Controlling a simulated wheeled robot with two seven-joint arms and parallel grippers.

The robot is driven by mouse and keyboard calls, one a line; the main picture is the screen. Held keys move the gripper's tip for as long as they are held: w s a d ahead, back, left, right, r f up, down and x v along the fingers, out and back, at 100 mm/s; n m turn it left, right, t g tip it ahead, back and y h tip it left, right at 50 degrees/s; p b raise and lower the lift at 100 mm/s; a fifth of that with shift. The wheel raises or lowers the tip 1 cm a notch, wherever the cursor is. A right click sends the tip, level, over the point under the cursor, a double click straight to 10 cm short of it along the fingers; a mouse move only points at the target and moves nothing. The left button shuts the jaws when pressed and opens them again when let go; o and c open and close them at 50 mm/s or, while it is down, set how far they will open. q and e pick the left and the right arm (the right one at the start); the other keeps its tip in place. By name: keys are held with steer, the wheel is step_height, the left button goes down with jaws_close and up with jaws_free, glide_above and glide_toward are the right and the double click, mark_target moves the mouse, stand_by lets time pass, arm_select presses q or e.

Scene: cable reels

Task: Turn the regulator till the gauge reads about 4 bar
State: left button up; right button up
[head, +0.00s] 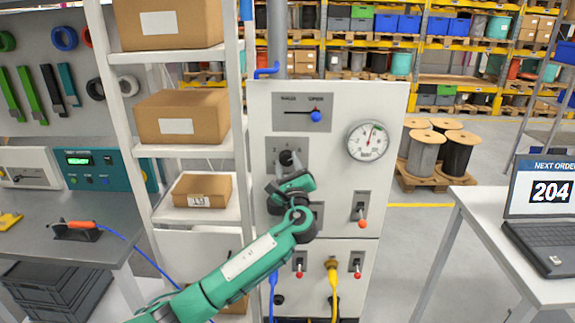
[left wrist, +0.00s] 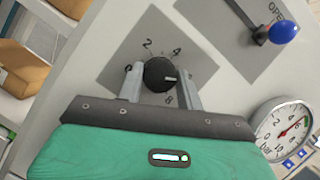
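The regulator (left wrist: 159,74) is a round black knob on a grey plate numbered around it; it also shows in the head view (head: 288,159). Its pale pointer mark aims right in the left wrist view, past the 4 and towards the right finger, which hides part of the scale. My left gripper (left wrist: 160,78) has one finger on each side of the knob, seemingly against it; it also shows in the head view (head: 291,172). The round gauge (head: 367,141) is to the knob's right.
A blue-knobbed lever (head: 316,116) is above the regulator on the panel (head: 340,215). Red-tipped levers (head: 362,222) are lower down. A shelf with cardboard boxes (head: 182,117) stands close on the left. A table with a laptop (head: 545,240) is at right.

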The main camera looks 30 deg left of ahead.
arm_select(q)
steer(key=shift+f+n+g+y+b, duration=0.15)
steer(key=shift+n+g+b, duration=0.15)
steer(key=shift+n+b, duration=0.3)
steer(key=shift+n+g+y+b, duration=0.15)
steer(key=shift+n+g+b, duration=0.15)
steer(key=shift+n+b, duration=0.3)
steer(key=shift+d+n+g+b, duration=0.1)
steer(key=shift+n+g+b, duration=0.4)
steer(key=shift+n, duration=0.5)
steer(key=shift+w+n+g+b, duration=0.1)
steer(key=shift+n+g+b, duration=0.5)
steer(key=shift+n, duration=0.6)
steer(key=shift+r+n+b, duration=0.25)
steer(key=shift+n+b, duration=0.3)
steer(key=shift+n, duration=0.65)
steer(key=shift+g, duration=0.3)
steer(key=o, duration=1)
